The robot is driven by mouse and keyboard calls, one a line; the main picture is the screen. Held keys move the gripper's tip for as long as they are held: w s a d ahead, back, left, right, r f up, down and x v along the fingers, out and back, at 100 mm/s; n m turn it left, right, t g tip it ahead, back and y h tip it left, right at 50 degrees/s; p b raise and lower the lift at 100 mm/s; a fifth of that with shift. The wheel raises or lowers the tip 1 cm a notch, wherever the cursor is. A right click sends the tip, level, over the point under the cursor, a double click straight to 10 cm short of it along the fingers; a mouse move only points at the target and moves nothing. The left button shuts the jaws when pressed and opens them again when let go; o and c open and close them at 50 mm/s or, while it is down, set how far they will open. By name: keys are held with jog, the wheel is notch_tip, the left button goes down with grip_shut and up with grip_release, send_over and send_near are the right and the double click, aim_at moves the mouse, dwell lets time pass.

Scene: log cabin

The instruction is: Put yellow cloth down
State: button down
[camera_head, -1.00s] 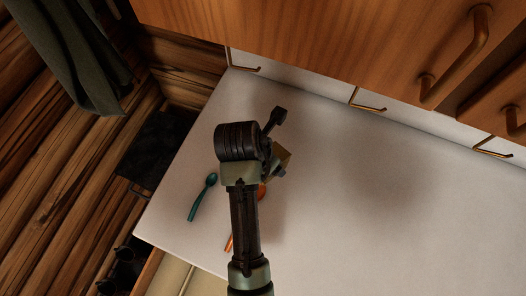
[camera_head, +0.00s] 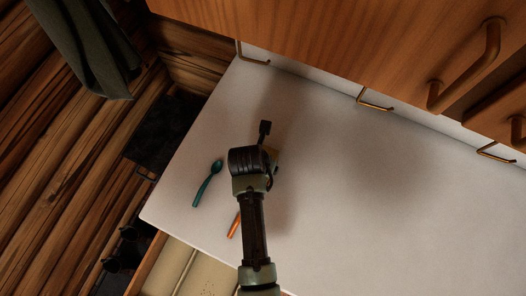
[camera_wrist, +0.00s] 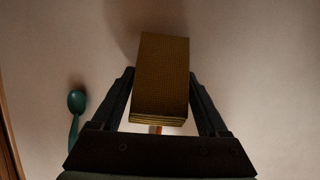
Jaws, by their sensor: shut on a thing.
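The yellow cloth (camera_wrist: 163,75) is a folded, dark yellow block in the wrist view. My gripper (camera_wrist: 162,88) is shut on it, with one finger on each side. In the head view, my gripper (camera_head: 268,160) is over the white counter, and my arm hides most of the cloth; only a small edge of it (camera_head: 275,157) shows at the right. I cannot tell whether the cloth touches the counter.
A teal spoon (camera_head: 207,183) lies on the counter (camera_head: 350,200) left of my arm. An orange utensil (camera_head: 234,226) is partly hidden by my arm. An open drawer (camera_head: 185,270) is below the front edge. The counter's right side is clear.

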jog(key=shift+f, duration=0.2)
jog(key=shift+f, duration=0.15)
grip_release()
